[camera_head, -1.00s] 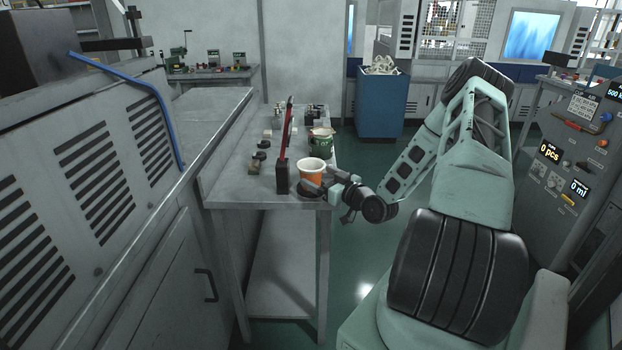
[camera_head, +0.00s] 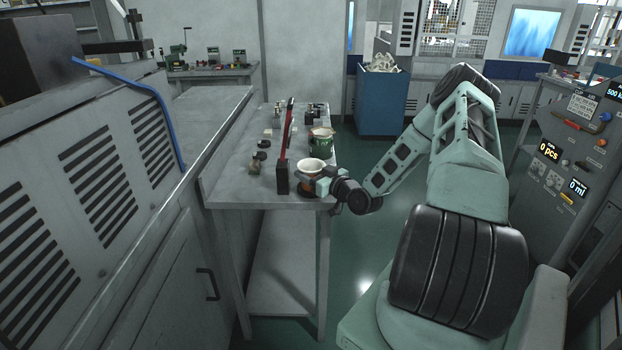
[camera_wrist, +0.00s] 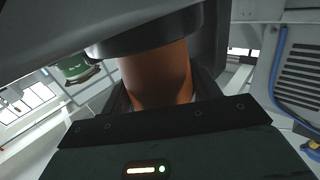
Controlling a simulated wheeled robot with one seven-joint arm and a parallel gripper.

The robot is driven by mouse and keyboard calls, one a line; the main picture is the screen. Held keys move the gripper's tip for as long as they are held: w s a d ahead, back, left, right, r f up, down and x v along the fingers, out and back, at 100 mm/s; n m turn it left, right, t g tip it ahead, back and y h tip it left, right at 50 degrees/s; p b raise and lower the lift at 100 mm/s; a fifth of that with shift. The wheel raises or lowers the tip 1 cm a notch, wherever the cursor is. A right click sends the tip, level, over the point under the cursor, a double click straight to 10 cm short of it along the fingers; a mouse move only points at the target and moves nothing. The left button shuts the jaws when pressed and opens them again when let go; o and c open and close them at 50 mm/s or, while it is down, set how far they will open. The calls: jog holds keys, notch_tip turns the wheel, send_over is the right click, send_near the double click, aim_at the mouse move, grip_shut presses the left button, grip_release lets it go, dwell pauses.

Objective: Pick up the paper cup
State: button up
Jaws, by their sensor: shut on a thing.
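In the wrist view the orange cup wall (camera_wrist: 158,75) fills the space between the jaws. My gripper (camera_head: 318,184) reaches in from the right and is shut on the cup at its side. The gripper hides much of the cup's lower part.
A black stand with a red upright (camera_head: 283,170) is close to the cup's left. A green can (camera_head: 321,143) stands just behind it. Small dark parts (camera_head: 258,160) lie farther left. A blue bin (camera_head: 382,103) stands on the floor beyond. A grey slatted cabinet (camera_head: 100,200) is at left.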

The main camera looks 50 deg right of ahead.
jog(key=shift+r, duration=0.15)
jog(key=shift+r+b, duration=0.45)
jog(key=shift+r, duration=0.9)
jog(key=shift+s+r, duration=0.2)
jog(key=shift+s, duration=0.05)
jog(key=s+a+b, duration=0.1)
jog(key=s+b, duration=0.2)
jog(key=s, duration=1.4)
jog(key=shift+s+a, duration=0.2)
jog(key=shift+s, duration=0.05)
jog(key=w+a+f, duration=0.3)
jog(key=a+f, duration=0.3)
jog(key=a, duration=0.3)
jog(key=w+a+f, duration=0.2)
jog(key=a+f, duration=0.3)
jog(key=a, duration=0.5)
jog(key=w+a+f+y, duration=0.1)
jog(key=w+a+f, duration=0.2)
jog(key=a+f, duration=0.3)
jog(key=a, duration=0.4)
jog(key=shift+w+a+f+n, duration=0.25)
jog(key=shift+w+f+n, duration=0.05)
jog(key=shift+f+n, duration=0.1)
